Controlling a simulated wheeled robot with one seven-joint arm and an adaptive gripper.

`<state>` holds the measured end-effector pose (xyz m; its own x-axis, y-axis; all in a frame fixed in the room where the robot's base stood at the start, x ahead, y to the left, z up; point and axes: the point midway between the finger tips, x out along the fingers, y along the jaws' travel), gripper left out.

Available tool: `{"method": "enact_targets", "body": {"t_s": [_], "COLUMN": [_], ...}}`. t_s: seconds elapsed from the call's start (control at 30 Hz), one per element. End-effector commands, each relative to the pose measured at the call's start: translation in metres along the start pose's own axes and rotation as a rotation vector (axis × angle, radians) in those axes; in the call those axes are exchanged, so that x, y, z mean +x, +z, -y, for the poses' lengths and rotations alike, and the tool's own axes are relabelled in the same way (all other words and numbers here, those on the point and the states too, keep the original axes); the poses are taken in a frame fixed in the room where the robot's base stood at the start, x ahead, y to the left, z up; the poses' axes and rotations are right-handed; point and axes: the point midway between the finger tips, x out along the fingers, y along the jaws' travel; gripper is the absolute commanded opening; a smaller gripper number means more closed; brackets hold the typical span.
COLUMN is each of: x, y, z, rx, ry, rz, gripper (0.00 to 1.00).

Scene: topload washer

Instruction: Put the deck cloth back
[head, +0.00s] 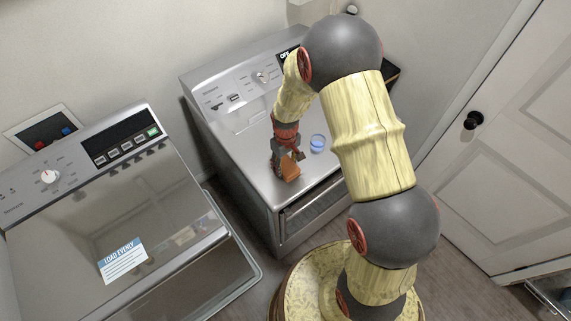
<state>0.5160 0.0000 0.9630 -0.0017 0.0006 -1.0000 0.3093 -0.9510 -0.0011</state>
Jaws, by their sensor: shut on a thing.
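An orange-brown piece, seemingly the deck cloth (290,172), is at the tips of my gripper (286,158). My gripper points down over the flat top of the right-hand grey machine (240,130) and is shut on this piece. The piece is small in the picture, and I cannot tell whether it touches the top or hangs just above it. The fingers partly hide its upper end.
A blue cup-like thing (317,143) stands close to the right of my gripper. The left-hand washer (120,215) has a closed lid with a "Load evenly" label (122,261). A gap separates the machines. A white door (510,150) is at right.

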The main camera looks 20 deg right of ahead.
Motion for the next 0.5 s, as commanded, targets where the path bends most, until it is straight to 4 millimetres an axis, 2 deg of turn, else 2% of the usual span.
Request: {"method": "enact_targets", "body": {"t_s": [0.27, 0.3, 0.5], "x": [0.0036, 0.0026, 0.0021], "y": [-0.0001, -0.0001, -0.0001], "z": [0.0001, 0.0001, 0.0001], "rx": [0.000, 0.000, 0.000], "ry": [0.000, 0.000, 0.000], "rz": [0.000, 0.000, 0.000], "gripper": [0.23, 0.49, 0.60]}}
